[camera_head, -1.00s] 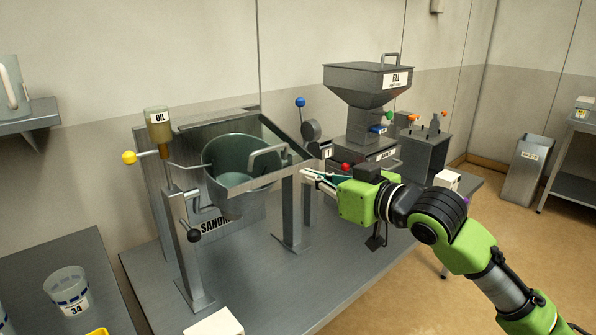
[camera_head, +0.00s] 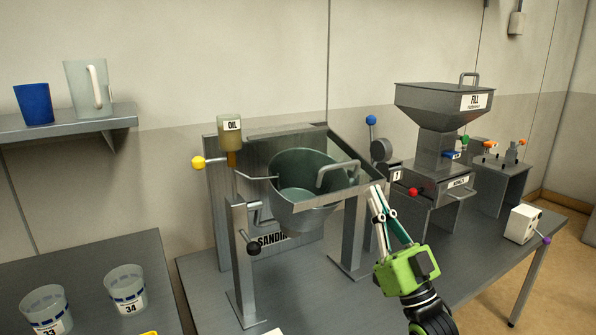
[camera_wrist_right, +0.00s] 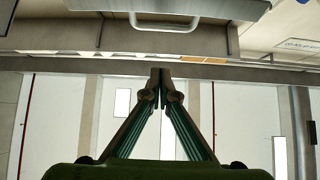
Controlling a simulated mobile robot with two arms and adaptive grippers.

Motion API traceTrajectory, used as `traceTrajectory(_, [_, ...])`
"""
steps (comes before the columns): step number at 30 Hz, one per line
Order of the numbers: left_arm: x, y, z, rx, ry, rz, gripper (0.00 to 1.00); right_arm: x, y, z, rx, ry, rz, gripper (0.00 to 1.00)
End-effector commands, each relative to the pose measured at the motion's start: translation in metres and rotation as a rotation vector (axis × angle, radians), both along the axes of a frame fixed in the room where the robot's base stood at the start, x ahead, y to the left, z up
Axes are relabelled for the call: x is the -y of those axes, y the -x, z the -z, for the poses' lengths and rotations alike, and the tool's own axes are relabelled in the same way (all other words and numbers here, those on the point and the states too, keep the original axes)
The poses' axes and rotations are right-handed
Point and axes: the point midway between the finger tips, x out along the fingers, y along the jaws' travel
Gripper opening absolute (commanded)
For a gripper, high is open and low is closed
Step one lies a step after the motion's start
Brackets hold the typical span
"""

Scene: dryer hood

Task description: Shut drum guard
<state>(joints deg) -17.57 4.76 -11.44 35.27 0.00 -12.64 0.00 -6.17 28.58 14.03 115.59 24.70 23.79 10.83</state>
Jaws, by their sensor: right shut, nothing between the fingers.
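The drum guard (camera_head: 347,190) is a grey metal frame with a pale U-shaped handle (camera_head: 337,171). In the head view it slopes from the back panel across the mouth of the grey drum (camera_head: 305,215). I cannot tell whether it is fully seated. My right gripper (camera_head: 377,190) is shut and empty, its fingers pointing up beside the guard's front right corner. I cannot tell whether they touch. In the right wrist view the fingertips (camera_wrist_right: 161,76) meet, with a U-shaped handle above them that I cannot identify for sure. My left gripper is out of view.
The oil bottle (camera_head: 230,130), yellow-knobbed lever (camera_head: 198,163) and black-knobbed crank (camera_head: 253,248) stand left of the drum. The blue-knobbed lever (camera_head: 371,120) and hopper (camera_head: 440,105) stand to its right. The front of the bench (camera_head: 320,300) is mostly clear.

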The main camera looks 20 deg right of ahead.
Motion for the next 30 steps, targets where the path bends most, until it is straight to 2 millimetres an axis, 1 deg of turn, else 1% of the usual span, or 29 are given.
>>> traceTrajectory(1, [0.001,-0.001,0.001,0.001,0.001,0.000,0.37,0.005,0.006,0.003,0.011,0.006,0.016,0.00])
traceTrajectory(3, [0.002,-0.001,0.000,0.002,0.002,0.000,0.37,0.008,0.010,0.002,0.025,0.012,0.027,0.00])
traceTrajectory(7, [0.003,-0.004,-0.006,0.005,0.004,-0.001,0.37,0.008,0.004,-0.010,0.032,0.014,0.028,0.00])
traceTrajectory(13, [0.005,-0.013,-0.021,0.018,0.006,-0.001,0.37,0.006,-0.022,-0.041,0.032,0.012,0.027,0.00])
traceTrajectory(18, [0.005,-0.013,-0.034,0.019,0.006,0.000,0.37,0.004,-0.047,-0.069,0.031,0.013,0.027,0.00])
traceTrajectory(20, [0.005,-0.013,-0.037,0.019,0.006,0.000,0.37,0.003,-0.055,-0.077,0.030,0.012,0.026,0.00])
traceTrajectory(22, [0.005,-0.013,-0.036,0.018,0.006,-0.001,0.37,0.003,-0.062,-0.062,0.021,0.011,0.027,0.00])
traceTrajectory(24, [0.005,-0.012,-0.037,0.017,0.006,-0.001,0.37,0.002,-0.067,-0.052,0.021,0.011,0.027,0.00])
traceTrajectory(30, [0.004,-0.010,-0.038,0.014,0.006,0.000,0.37,0.002,-0.074,-0.038,0.025,0.011,0.026,0.00])
